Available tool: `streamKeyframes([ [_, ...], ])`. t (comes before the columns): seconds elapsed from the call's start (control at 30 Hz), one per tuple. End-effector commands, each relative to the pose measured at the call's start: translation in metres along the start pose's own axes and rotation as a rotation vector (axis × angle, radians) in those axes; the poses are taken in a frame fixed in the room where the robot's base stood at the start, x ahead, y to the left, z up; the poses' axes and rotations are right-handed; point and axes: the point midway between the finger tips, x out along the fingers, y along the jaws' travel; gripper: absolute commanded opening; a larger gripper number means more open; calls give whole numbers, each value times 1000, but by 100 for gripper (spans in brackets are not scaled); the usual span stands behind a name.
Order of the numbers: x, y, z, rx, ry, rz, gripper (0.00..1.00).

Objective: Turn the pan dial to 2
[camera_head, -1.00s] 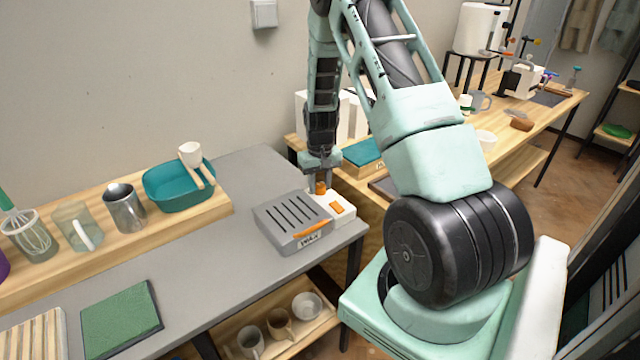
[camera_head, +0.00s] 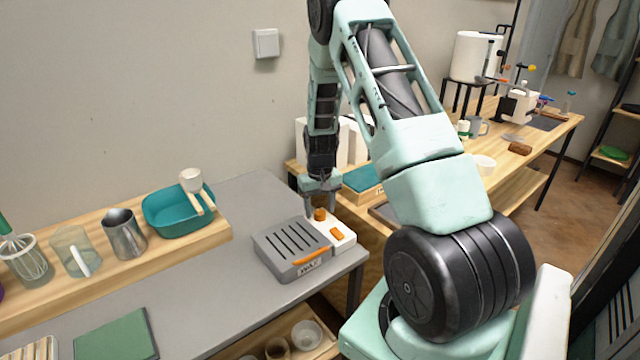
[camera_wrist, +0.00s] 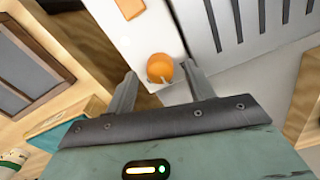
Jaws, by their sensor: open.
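The pan is a grey box with dark slots (camera_head: 285,246) at the right end of the grey table, with a white control panel on its right side (camera_head: 343,238). Its orange round dial (camera_head: 320,214) sits at the back of the panel and also shows in the wrist view (camera_wrist: 160,67). An orange rectangular button (camera_head: 337,233) lies in front of the dial. My gripper (camera_head: 320,206) is open above the dial. In the wrist view its two fingers (camera_wrist: 159,80) stand apart on either side of the dial, with no visible grip. I cannot read any dial numbers.
A wooden riser on the left holds a teal basin (camera_head: 178,212), a metal pitcher (camera_head: 124,236) and a clear jug (camera_head: 74,254). A green book (camera_head: 115,337) lies on the table. A wooden bench (camera_head: 545,125) stands behind my arm. The grey table's middle is clear.

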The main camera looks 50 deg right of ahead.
Motion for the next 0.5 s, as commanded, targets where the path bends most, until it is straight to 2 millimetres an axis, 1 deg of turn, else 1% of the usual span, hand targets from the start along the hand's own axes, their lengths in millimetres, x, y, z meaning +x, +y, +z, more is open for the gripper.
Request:
streamKeyframes([
  [0.17,-34,-1,-1,-1,6,0,54],
  [0.5,-114,0,0,-1,5,0,54],
])
